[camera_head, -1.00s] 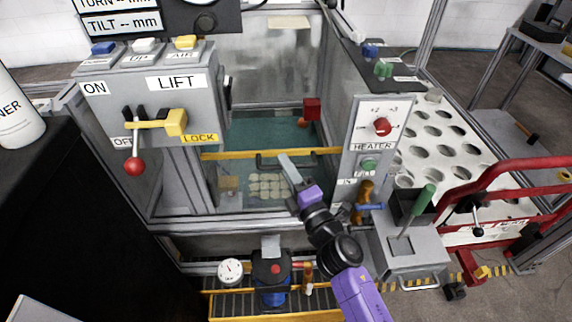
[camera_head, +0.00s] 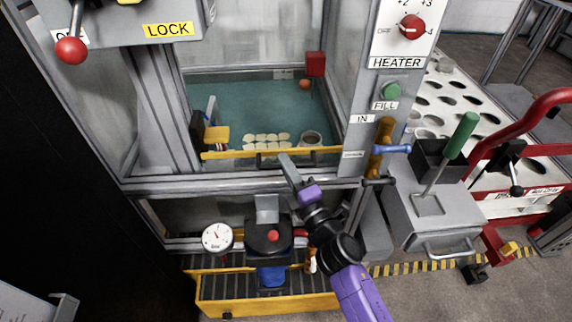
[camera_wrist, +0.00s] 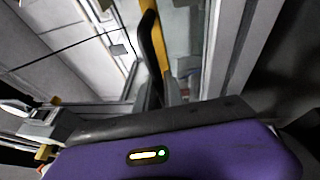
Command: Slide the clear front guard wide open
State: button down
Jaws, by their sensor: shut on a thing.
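The clear front guard shows mainly by its yellow top bar (camera_head: 235,155), which runs level across the front opening, low and just above the grey frame rail. A dark handle (camera_head: 268,159) sits on the bar. My gripper (camera_head: 286,160) is shut on this handle, near the middle of the bar. In the wrist view the dark curved handle (camera_wrist: 150,45) rises from between the jaws, in front of the yellow bar (camera_wrist: 173,30). The opening above the bar shows the teal chamber floor. The clear pane itself is hard to make out.
The grey frame rail (camera_head: 240,184) lies just below the bar. A heater panel (camera_head: 397,62) with a red knob stands right, above a grey box (camera_head: 430,215) with a green-handled tool. Below are a gauge (camera_head: 216,237) and a yellow-edged roller conveyor (camera_head: 265,306). Pale discs (camera_head: 267,138) lie inside.

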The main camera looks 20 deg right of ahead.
jog(key=shift+f+b, duration=0.55)
jog(key=shift+f, duration=0.45)
jog(key=c, duration=1.5)
grip_release()
jog(key=shift+o, duration=0.2)
jog(key=v, duration=0.8)
jog(key=shift+r, duration=0.1)
